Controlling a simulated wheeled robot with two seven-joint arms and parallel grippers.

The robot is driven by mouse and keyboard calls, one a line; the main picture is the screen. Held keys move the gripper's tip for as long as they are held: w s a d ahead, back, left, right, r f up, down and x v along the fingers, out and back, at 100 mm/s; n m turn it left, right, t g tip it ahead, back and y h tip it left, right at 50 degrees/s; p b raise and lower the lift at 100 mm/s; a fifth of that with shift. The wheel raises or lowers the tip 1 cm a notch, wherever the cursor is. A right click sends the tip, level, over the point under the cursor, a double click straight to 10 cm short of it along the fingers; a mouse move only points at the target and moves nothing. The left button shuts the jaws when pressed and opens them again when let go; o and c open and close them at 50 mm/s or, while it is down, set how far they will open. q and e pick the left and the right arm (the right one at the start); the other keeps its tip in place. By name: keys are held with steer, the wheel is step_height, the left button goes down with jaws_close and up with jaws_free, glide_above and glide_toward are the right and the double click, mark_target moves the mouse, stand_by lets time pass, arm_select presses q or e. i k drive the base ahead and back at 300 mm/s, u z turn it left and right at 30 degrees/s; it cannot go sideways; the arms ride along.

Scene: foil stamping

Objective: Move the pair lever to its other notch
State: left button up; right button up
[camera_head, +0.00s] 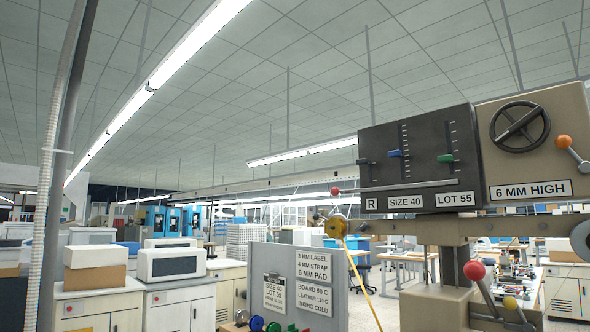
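A foil stamping machine fills the right side. Its dark box (375,140) carries a blue slider knob (399,154) and a green slider knob (446,158) on vertical scales. A horizontal rod with a red ball (335,191) runs along the box's lower front, its ball at the left end. A lever with an orange ball (564,142) is on the beige box at far right. A lever with a red ball (474,270) tilts up to the left lower down. None is labelled as the pair lever, and I cannot tell which it is. Neither gripper is in view.
Labels read R, SIZE 40, LOT 55 and 6 MM HIGH (530,189). A grey panel (256,259) with printed signs stands left of the machine's column. White cabinets (182,305) with boxes line the left. A black handwheel (519,126) is on the beige box.

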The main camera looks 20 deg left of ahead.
mark_target(363, 161)
steer(key=u, duration=0.25)
steer(key=i, duration=1.05)
steer(key=z, duration=0.3)
